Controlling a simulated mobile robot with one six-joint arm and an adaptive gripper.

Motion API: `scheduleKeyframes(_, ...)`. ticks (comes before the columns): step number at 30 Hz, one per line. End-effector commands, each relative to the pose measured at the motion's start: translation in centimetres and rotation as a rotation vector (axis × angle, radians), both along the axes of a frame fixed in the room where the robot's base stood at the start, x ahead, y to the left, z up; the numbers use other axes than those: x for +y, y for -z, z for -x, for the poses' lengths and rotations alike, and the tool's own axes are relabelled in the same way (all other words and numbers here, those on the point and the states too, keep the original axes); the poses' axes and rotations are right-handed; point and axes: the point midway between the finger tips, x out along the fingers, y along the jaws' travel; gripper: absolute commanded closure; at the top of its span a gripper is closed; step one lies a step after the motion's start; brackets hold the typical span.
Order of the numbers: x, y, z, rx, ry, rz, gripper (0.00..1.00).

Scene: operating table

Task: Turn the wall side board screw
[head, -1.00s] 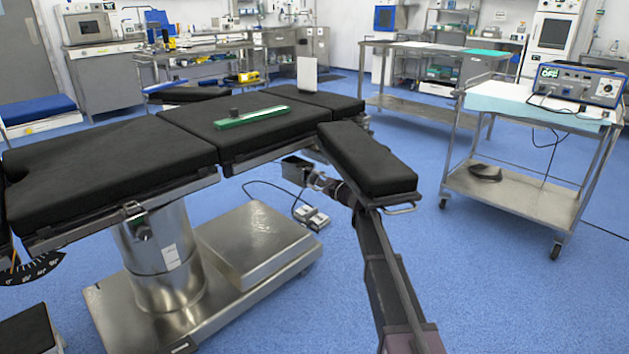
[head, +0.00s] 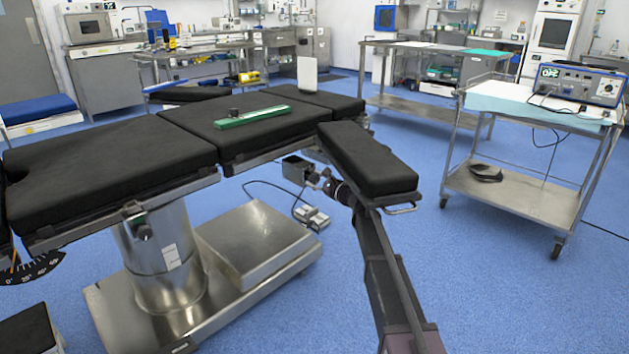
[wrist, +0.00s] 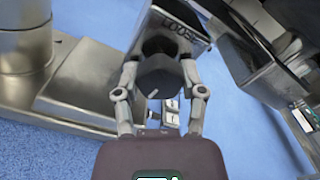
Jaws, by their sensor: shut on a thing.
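The arm board screw is a dark knob with a light mark (wrist: 160,76), below a metal clamp block lettered "LOOSE" (wrist: 180,24) in the wrist view. My gripper (wrist: 160,70) has one finger on each side of the knob and is shut on it. In the head view my gripper (head: 312,178) is small and partly hidden, under the edge of the black arm board (head: 368,160). The clamp block (head: 295,168) shows just left of it. The knob itself cannot be made out in the head view.
The operating table (head: 110,160) has black pads and a steel column (head: 165,250) on a wide base. A foot pedal (head: 312,217) is on the floor below. A steel trolley (head: 510,195) stands at the right, with open floor between.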

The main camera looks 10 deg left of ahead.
Motion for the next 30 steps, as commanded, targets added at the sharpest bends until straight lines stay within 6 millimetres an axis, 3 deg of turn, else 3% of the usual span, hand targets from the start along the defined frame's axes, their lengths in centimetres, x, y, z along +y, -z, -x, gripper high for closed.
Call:
scheduleKeyframes(3,-0.21,-0.01,-0.35,0.0,0.008,0.0,0.95)
scheduleKeyframes(4,-0.21,-0.01,-0.35,0.0,0.008,0.0,0.38)
scheduleKeyframes(6,-0.21,-0.01,-0.33,-0.001,0.008,0.0,0.17)
scheduleKeyframes(7,-0.19,-0.01,-0.29,-0.001,0.007,0.001,0.12)
scheduleKeyframes(30,-0.05,-0.02,-0.04,-0.065,0.002,0.051,0.12)
